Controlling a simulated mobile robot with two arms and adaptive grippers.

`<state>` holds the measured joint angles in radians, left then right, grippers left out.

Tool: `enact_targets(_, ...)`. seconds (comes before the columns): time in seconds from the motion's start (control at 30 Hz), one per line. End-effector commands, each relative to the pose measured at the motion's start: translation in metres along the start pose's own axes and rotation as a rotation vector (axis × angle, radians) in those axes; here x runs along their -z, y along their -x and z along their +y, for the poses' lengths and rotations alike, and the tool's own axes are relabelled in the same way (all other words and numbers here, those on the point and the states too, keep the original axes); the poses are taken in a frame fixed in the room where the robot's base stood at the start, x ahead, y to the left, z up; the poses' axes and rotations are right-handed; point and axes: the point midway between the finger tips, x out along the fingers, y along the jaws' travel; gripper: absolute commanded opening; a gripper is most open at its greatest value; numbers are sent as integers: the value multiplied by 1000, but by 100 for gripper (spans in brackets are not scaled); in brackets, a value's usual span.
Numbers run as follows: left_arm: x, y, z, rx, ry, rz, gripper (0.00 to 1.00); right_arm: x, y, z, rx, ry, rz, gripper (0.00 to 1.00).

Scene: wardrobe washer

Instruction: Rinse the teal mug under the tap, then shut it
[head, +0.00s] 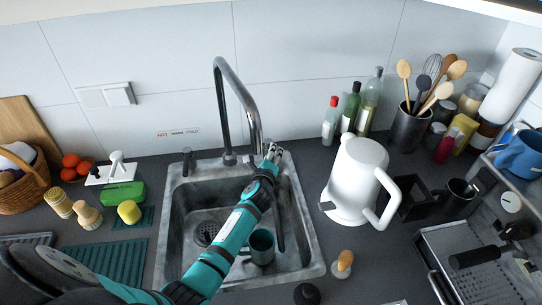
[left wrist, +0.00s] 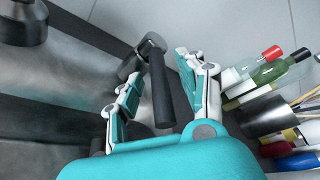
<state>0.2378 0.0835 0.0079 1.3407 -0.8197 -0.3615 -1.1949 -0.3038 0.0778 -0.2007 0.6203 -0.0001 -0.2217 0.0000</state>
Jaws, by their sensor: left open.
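The teal mug (head: 262,246) stands in the steel sink (head: 308,235), partly behind my left arm. The tall chrome tap (head: 246,95) arches over the sink; I see no water stream under it. My left gripper (head: 272,153) is just right of the tap's base at the sink's back edge. In the left wrist view the fingers of my left gripper (left wrist: 160,98) are open, with a dark lever handle (left wrist: 160,88) between them. Whether the fingers touch it I cannot tell. My right gripper is not in view.
A white kettle (head: 352,180) stands right of the sink. Bottles (head: 350,108) and a utensil holder (head: 408,128) are behind it. A dark upright fitting (head: 188,160) is at the sink's back left. Sponges and brushes (head: 129,211) lie left of the sink.

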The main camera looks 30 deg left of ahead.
Motion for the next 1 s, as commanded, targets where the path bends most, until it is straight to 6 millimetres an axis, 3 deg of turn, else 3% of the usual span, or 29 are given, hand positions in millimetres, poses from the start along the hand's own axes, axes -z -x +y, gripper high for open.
enact_targets(0.27,0,-1,0,-1,0,0,40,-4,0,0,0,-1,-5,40)
enact_targets(0.57,0,-1,0,-1,0,0,1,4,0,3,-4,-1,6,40)
enact_targets(1.0,0,-2,1,-3,0,-2,0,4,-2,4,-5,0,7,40)
